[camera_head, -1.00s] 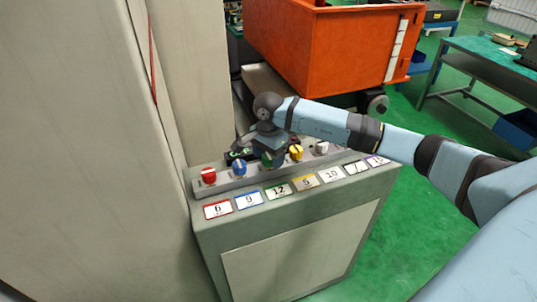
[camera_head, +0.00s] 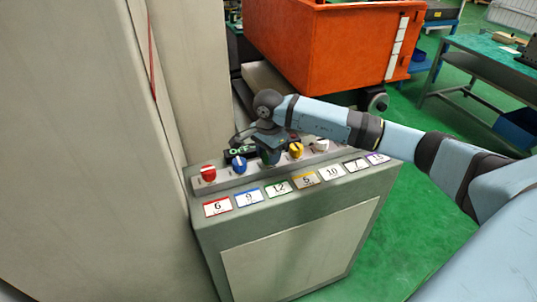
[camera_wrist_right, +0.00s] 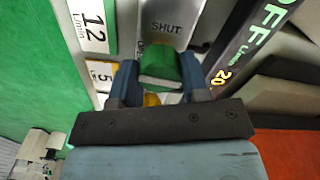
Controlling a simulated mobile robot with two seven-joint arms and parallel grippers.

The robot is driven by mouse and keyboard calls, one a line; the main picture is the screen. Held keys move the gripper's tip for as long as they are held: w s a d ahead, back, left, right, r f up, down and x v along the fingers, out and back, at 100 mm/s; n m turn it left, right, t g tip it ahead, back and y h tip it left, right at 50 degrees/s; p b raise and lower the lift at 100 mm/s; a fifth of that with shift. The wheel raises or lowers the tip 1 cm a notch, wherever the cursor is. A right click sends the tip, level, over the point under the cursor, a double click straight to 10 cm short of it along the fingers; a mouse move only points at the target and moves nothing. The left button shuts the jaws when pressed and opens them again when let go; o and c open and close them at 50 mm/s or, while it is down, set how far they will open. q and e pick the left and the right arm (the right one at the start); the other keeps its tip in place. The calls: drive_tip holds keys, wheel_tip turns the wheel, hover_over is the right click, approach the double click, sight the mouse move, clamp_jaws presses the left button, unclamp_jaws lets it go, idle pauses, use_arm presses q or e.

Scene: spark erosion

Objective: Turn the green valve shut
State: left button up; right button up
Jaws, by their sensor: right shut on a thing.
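The green valve (camera_wrist_right: 160,64) sits between the two fingers of my right gripper (camera_wrist_right: 158,82) in the right wrist view. The fingers are shut on its sides. A grey plate marked "SHUT" (camera_wrist_right: 167,27) lies beside the valve. In the head view my right gripper (camera_head: 268,150) comes down onto the valve row from above and hides most of the green valve. The white "12" label with a green edge (camera_head: 279,188) is in front of it; this label also shows in the wrist view (camera_wrist_right: 94,22). My left gripper is not in view.
A red valve (camera_head: 208,174) and a blue valve (camera_head: 239,165) stand left of my gripper, a yellow one (camera_head: 296,150) close on its right. A dark display with green characters (camera_head: 240,152) lies behind. An orange bin (camera_head: 325,45) stands farther back.

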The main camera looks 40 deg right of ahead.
drive_tip(key=m+b, duration=0.2)
drive_tip(key=m, duration=0.2)
drive_tip(key=shift+f, duration=0.1)
drive_tip(key=m+b, duration=0.1)
drive_tip(key=m, duration=0.3)
drive_tip(key=shift+m, duration=0.4)
drive_tip(key=m+b, duration=0.1)
drive_tip(key=m, duration=0.1)
drive_tip(key=shift+m, duration=0.3)
drive_tip(key=m, duration=0.2)
drive_tip(key=shift+m, duration=0.3)
drive_tip(key=shift+m+b, duration=0.3)
drive_tip(key=shift+m, duration=1.1)
drive_tip(key=o, duration=0.9)
drive_tip(key=shift+o, duration=0.2)
drive_tip(key=shift+r, duration=0.2)
